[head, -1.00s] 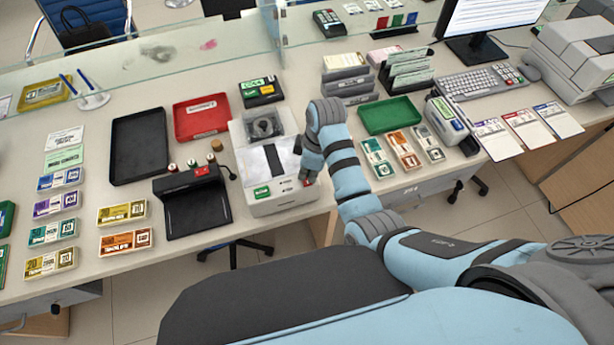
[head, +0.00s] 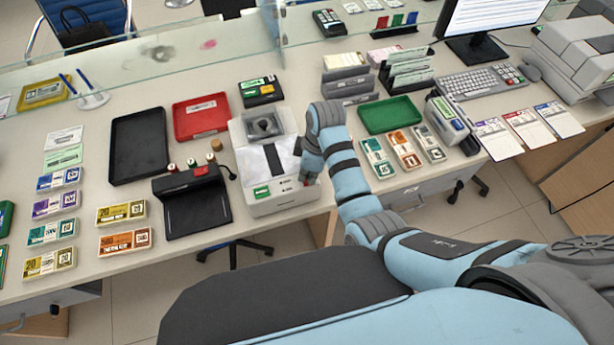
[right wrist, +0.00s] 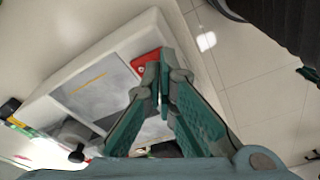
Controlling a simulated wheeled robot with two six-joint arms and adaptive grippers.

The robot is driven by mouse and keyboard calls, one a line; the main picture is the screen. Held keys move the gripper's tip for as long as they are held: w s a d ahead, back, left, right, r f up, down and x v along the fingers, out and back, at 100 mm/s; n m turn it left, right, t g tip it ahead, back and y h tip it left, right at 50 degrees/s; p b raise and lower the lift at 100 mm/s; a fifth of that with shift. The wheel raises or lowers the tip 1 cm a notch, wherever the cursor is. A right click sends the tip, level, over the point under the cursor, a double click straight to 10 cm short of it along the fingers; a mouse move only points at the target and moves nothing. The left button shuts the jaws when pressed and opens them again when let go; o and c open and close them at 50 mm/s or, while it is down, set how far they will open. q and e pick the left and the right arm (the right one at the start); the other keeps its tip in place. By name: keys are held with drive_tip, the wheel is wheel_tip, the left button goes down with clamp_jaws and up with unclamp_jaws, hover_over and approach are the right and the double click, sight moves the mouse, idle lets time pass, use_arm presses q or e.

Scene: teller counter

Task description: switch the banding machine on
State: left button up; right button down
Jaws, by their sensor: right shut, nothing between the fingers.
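The banding machine (head: 243,163) is a white box with a grey top and a dark strip on the counter, with a green label on its front left. My right gripper (head: 308,179) is at the machine's front right corner. In the right wrist view its fingers (right wrist: 160,82) are shut with nothing between them. Their tips are beside and partly over a red switch (right wrist: 147,59) on the machine (right wrist: 60,72). I cannot tell whether they touch it, or which way the switch is set. My left gripper is out of view.
Left of the machine is a black device (head: 196,211) with a flat base. Green tray (head: 390,114), red tray (head: 201,117) and black tray (head: 138,147) lie nearby. Banded note bundles (head: 404,150) lie to the right of my arm. A glass screen (head: 150,62) runs behind.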

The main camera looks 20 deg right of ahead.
drive_tip(key=shift+f, duration=0.55)
wheel_tip(320, 180, up, 3)
drive_tip(key=shift+f+p, duration=0.2)
drive_tip(key=shift+p, duration=0.75)
drive_tip(key=shift+r, duration=2.2)
